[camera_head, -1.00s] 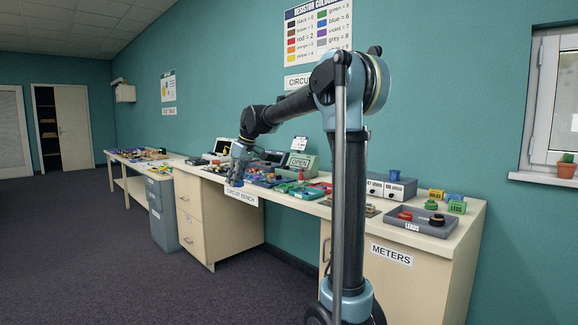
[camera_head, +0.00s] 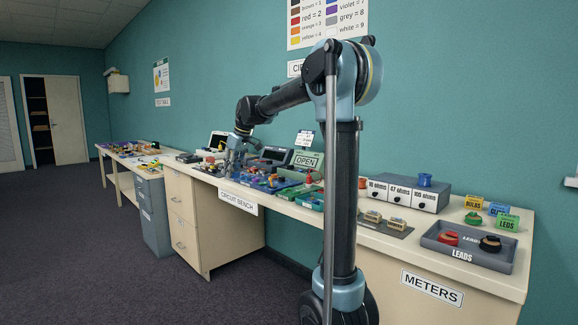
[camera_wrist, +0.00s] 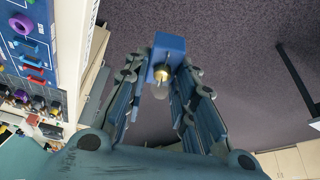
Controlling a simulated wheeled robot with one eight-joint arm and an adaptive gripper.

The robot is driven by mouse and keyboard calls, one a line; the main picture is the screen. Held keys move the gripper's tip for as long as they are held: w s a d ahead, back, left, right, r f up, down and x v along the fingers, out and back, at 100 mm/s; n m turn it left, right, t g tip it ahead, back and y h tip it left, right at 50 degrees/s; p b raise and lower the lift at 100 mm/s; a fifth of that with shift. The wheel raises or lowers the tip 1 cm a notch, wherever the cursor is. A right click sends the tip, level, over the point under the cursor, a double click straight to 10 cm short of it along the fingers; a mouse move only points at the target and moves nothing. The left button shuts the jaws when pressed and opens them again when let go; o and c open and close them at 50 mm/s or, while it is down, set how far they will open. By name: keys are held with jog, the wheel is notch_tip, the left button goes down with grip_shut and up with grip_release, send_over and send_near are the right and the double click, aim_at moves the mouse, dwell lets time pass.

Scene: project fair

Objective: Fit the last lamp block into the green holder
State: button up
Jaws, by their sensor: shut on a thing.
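In the wrist view, my gripper (camera_wrist: 163,72) is shut on a blue lamp block (camera_wrist: 168,46) with a small brass-based bulb facing the camera. The block is between the fingertips, with dark carpet behind it. In the head view, my gripper (camera_head: 231,162) is small, over the near edge of the circuit bench; the block is hard to make out there. A green holder-like tray (camera_head: 293,191) lies on the bench to the right of my gripper. Its slots are too small to read, and my arm column hides part of the bench beside it.
A blue board with coloured parts (camera_head: 262,183) lies left of the green tray. In the wrist view, a blue board (camera_wrist: 35,72) is at the left. A grey LEADS tray (camera_head: 468,255) and resistor boxes (camera_head: 400,190) stand on the right bench. The carpet (camera_head: 110,250) in front is clear.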

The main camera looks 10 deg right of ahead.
jog(key=shift+w+d, duration=0.15)
jog(key=shift+w, duration=0.05)
jog(key=shift+w+d, duration=0.1)
jog(key=shift+d, duration=0.2)
jog(key=w+d+m, duration=0.3)
jog(key=d, duration=2.1)
jog(key=shift+t+h, duration=0.4)
jog(key=shift+w+a+f, duration=0.1)
jog(key=shift+a+f, duration=0.05)
jog(key=shift+f, duration=1.5)
jog(key=shift+w+a+f, duration=0.1)
jog(key=shift+f, duration=1.8)
jog(key=shift+s+r, duration=0.1)
jog(key=shift+s, duration=0.1)
